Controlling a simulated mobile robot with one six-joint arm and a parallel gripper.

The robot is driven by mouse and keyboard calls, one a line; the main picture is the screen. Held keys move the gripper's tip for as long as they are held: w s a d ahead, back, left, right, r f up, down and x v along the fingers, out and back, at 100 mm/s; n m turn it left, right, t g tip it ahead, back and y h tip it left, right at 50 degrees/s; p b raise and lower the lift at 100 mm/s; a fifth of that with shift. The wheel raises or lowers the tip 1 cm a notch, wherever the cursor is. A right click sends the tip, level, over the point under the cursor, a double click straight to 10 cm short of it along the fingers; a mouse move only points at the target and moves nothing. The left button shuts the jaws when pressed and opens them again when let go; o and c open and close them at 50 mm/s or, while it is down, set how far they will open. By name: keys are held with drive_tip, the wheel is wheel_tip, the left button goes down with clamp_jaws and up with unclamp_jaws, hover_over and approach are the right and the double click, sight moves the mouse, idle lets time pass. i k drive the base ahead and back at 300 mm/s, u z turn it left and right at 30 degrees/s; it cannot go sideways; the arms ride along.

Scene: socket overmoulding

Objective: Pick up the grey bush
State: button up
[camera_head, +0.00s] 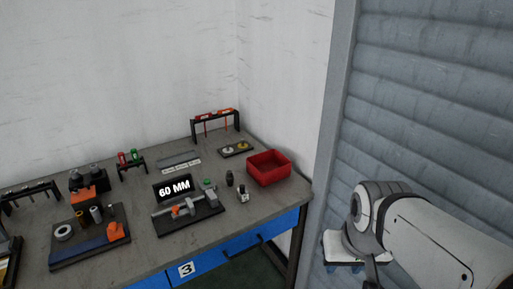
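A pale grey ring (64,232), which may be the grey bush, lies on the left end of a dark fixture plate (70,257) at the front left of the bench. A smaller grey and black part (242,193) stands on the bench to the right of the "60 MM" device; I cannot tell whether this is the bush instead. My arm shows at the lower right, well away from the bench parts. Its fingers do not show.
The bench (190,238) carries a caliper-like device (188,208) with a "60 MM" display. A red bin (268,168) stands at the right end. Tool racks (215,117) line the back. A grey ribbed shutter (430,100) is on the right.

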sight(230, 178)
drive_tip(key=z, duration=0.05)
drive_tip(key=i, duration=1.25)
drive_tip(key=u, duration=0.7)
